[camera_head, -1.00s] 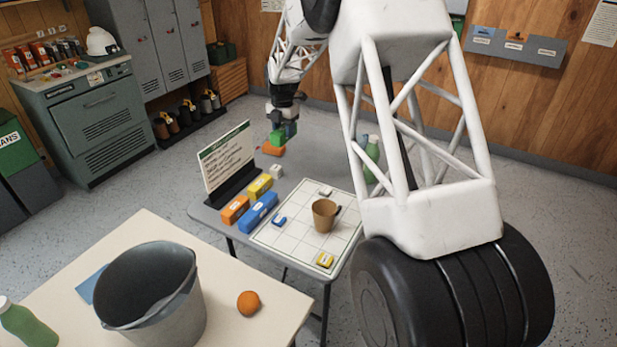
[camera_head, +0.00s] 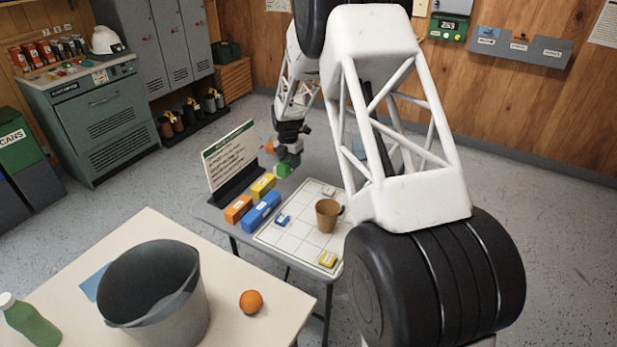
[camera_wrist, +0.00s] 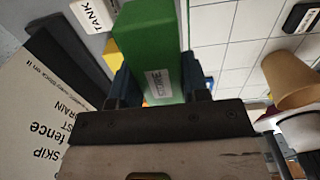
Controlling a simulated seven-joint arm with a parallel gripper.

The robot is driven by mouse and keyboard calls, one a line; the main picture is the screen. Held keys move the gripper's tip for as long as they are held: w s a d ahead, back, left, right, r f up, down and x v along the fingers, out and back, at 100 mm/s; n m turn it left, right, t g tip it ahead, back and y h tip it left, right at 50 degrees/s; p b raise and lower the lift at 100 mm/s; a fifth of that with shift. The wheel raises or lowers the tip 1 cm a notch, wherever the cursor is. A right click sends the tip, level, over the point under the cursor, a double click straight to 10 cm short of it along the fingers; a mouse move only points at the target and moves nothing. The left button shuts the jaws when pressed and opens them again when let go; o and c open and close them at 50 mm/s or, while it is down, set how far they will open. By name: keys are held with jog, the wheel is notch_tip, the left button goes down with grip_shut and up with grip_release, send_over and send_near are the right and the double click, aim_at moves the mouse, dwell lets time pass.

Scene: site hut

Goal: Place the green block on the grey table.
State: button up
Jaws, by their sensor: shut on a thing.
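The green block (camera_head: 284,170) is held in my gripper (camera_head: 289,150) over the grey table (camera_head: 213,216), near the foot of the sign. In the wrist view the green block (camera_wrist: 150,40) is a long piece with a white label, pinched between the two dark fingers of my gripper (camera_wrist: 160,82). I cannot tell whether its underside touches the table. The yellow block (camera_head: 263,186), orange block (camera_head: 238,208) and blue block (camera_head: 261,212) lie on the table just nearer the camera.
A white gridded mat (camera_head: 300,235) carries a brown cup (camera_head: 328,215) and small labelled pieces. A sign (camera_head: 230,157) stands at the table's left edge. A cream table (camera_head: 150,232) with a bucket (camera_head: 155,290) is in front.

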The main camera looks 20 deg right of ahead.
aim_at(289, 159)
jog(key=shift+f, duration=1.95)
jog(key=shift+f, duration=2.05)
jog(key=o, duration=1)
jog(key=shift+f, duration=0.1)
notch_tip(289, 159, up, 12)
jog(key=shift+r, duration=0.1)
